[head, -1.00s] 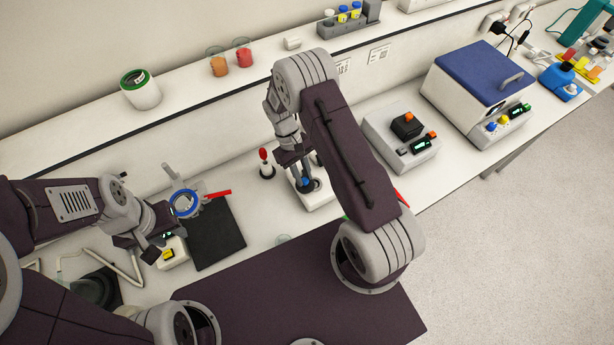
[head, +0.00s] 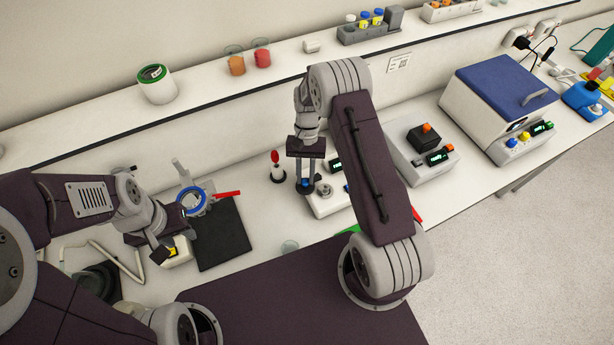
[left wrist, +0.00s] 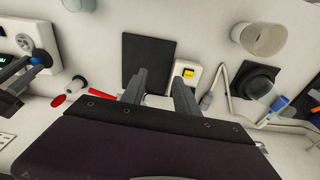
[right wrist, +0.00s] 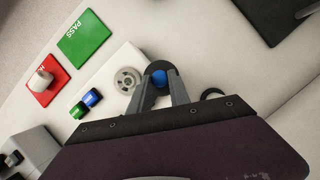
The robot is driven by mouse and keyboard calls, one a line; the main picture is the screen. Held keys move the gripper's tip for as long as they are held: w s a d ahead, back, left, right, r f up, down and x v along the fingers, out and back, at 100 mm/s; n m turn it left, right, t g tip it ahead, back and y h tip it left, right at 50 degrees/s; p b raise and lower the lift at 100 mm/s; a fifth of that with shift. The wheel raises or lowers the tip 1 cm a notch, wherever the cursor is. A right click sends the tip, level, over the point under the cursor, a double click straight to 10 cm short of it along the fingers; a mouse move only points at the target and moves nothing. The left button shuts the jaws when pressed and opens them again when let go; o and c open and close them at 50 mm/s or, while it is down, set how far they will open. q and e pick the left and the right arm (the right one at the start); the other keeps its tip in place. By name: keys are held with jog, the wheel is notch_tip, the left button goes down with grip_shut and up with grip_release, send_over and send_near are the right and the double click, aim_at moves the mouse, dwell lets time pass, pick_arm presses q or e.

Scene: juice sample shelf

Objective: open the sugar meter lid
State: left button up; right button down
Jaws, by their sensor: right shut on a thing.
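The sugar meter appears to be the white box (head: 325,205) with a round grey metal well (right wrist: 127,80), which shows uncovered in the right wrist view. Its black lid with a blue knob (right wrist: 158,77) is beside the well, between my right fingertips. My right gripper (head: 305,175) points down and is shut on the knob. I cannot tell how far the lid is above the surface. The meter (left wrist: 22,38) also shows at the left of the left wrist view. My left gripper (left wrist: 158,85) is open and empty, near a small white device with a yellow top (left wrist: 187,73).
A red-tipped stand (head: 277,170) is close left of my right gripper. A dark mat (head: 222,238), a blue ring (head: 192,201) and a red-handled item lie between the arms.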

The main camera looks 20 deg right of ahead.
jog(key=shift+w, duration=0.1)
dwell(0.4)
jog(key=c, duration=1.2)
grip_release()
jog(key=shift+a, duration=0.1)
jog(key=shift+c, duration=0.2)
jog(key=shift+a, duration=0.1)
jog(key=shift+w+r, duration=0.1)
jog(key=shift+r, duration=0.1)
jog(key=b+v, duration=0.3)
jog(key=v, duration=0.5)
jog(key=shift+r, duration=0.4)
